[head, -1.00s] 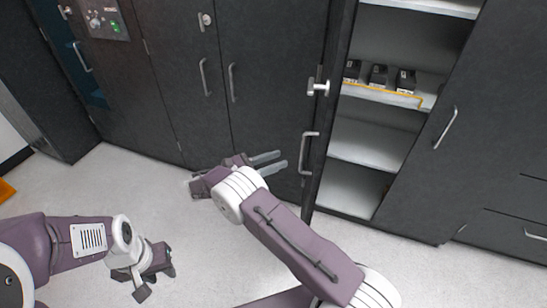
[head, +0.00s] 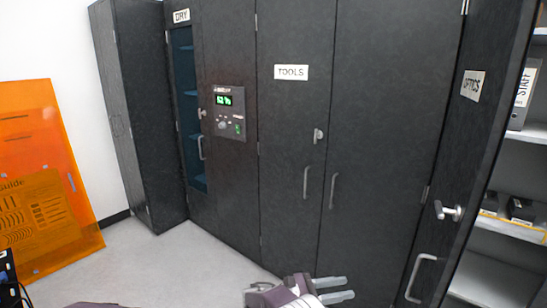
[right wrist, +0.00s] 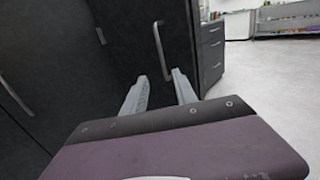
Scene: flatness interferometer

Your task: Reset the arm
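My right gripper (head: 343,289) is at the bottom of the head view, low in front of the dark cabinets. Its two pale fingers are apart, with nothing between them. In the right wrist view the gripper (right wrist: 163,80) also shows open and empty, with a dark door and its handle (right wrist: 159,40) beyond the fingertips. Most of the right arm is below the head view. My left gripper is out of view.
The OPTICS door (head: 455,130) stands open at the right, beside shelves (head: 495,270) with binders and dark boxes. The TOOLS cabinet (head: 290,130) and the DRY cabinet (head: 225,185) are shut. An orange panel (head: 40,150) leans at the left wall. Pale floor (head: 190,265) is clear.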

